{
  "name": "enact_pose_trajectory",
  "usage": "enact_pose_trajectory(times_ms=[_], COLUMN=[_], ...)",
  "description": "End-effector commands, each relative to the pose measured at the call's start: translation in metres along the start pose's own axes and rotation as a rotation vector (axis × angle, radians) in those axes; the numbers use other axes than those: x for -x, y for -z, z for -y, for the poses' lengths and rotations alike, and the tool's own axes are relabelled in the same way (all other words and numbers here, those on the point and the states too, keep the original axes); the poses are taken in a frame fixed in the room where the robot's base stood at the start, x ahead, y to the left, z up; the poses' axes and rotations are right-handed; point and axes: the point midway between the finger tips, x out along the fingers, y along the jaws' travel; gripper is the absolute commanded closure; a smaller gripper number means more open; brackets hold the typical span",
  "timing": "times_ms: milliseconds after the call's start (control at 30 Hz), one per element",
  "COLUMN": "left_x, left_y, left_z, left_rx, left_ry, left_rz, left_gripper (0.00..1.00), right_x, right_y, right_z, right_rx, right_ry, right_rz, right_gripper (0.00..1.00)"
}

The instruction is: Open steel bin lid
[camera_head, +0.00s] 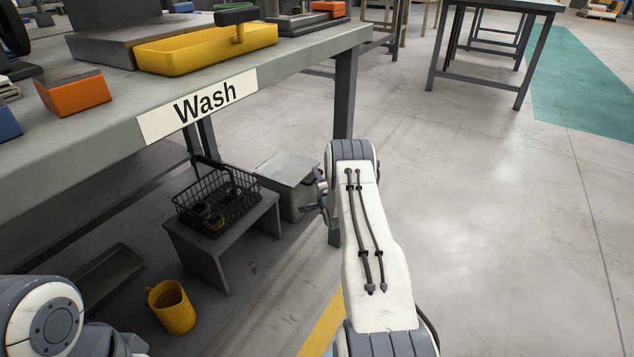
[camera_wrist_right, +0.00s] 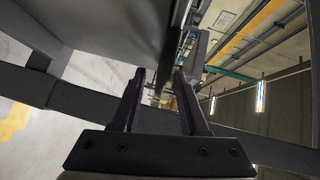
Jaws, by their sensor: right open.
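The steel bin (camera_head: 294,203) is a grey box with a flat lid (camera_head: 285,168) on top. It stands on the floor under the Wash bench. The lid looks closed in the head view. My right gripper (camera_head: 313,197) is at the bin's right side, close to the lid edge, and partly hidden by my arm. In the right wrist view my open right gripper (camera_wrist_right: 160,74) has a gap between its fingers. A large grey panel fills the upper left there, probably the bin. I cannot tell whether the fingers touch it. My left gripper is not in view.
The Wash bench (camera_head: 330,45) overhangs the bin, and its leg (camera_head: 344,95) stands close to my right arm. A black wire basket (camera_head: 218,205) sits on a low grey stand (camera_head: 195,250) left of the bin. A yellow mug (camera_head: 172,307) stands on the floor.

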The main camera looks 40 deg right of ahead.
Motion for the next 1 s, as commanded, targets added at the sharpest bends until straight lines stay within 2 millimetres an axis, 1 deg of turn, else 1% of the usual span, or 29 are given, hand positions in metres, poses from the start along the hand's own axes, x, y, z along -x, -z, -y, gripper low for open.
enact_pose_trajectory(times_ms=[267, 367, 400, 1000], left_x=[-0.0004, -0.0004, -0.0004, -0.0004], left_y=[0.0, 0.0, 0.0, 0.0], left_z=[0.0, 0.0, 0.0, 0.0], left_rx=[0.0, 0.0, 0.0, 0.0], left_ry=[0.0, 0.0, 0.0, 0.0], left_rz=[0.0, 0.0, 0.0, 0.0], left_gripper=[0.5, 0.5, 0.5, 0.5], right_x=[-0.0018, -0.0017, -0.0017, -0.0012], right_y=[-0.0002, -0.0002, -0.0002, -0.0007], right_z=[0.0005, 0.0004, 0.0004, 0.0], right_rx=[0.0, 0.0, 0.0, 0.0], right_ry=[0.0, 0.0, 0.0, -0.001], right_rz=[0.0, 0.0, 0.0, 0.0], right_gripper=[0.56, 0.91, 1.0, 1.0])
